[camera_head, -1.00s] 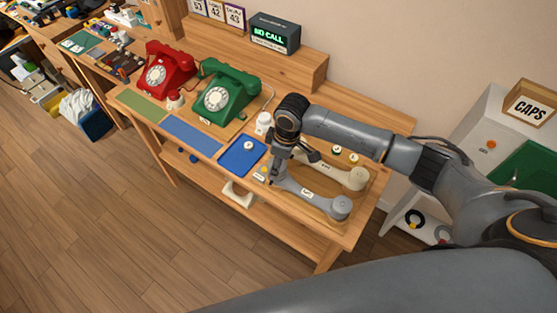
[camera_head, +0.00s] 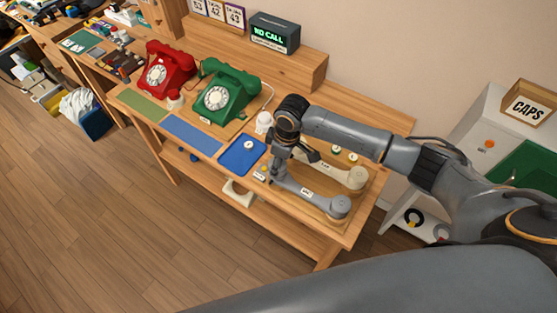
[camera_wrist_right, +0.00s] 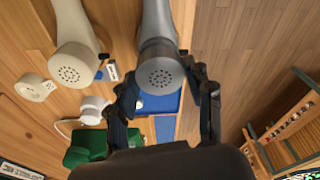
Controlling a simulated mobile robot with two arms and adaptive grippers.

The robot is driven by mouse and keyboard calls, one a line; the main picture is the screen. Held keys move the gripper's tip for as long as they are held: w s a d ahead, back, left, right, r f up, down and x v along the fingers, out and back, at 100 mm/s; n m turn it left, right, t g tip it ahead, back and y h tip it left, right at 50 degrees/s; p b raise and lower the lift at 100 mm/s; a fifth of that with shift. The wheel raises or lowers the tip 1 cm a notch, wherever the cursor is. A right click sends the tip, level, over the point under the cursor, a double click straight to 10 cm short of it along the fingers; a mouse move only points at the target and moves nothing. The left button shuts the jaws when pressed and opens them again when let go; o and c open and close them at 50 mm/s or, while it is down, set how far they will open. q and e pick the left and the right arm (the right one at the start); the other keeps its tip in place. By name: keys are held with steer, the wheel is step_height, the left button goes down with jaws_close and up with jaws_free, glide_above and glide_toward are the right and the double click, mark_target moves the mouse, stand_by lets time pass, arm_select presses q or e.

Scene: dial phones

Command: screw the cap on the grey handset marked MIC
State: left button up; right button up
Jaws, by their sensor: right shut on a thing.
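The grey handset (camera_head: 305,192) lies on the right part of the bench, with a small label on its middle too small to read surely. My right gripper (camera_head: 272,176) is at the handset's left end. In the right wrist view, its two fingers (camera_wrist_right: 160,92) stand on either side of a round grey cap with holes (camera_wrist_right: 160,78) at the end of the grey handset (camera_wrist_right: 157,30). They are shut on the cap. Whether its thread is fully seated cannot be seen. My left gripper is not in view.
A cream handset (camera_head: 354,178) lies just behind, and a loose cream cap (camera_wrist_right: 36,87) shows in the wrist view. A blue tray (camera_head: 236,168), green phone (camera_head: 225,92) and red phone (camera_head: 163,70) stand to the left. A CAPS box (camera_head: 528,104) is at right.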

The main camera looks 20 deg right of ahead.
steer(key=shift+f, duration=0.65)
steer(key=o, duration=1)
steer(key=shift+c, duration=0.2)
step_height(320, 180, up, 12)
steer(key=s+d, duration=0.1)
steer(key=shift+d, duration=0.2)
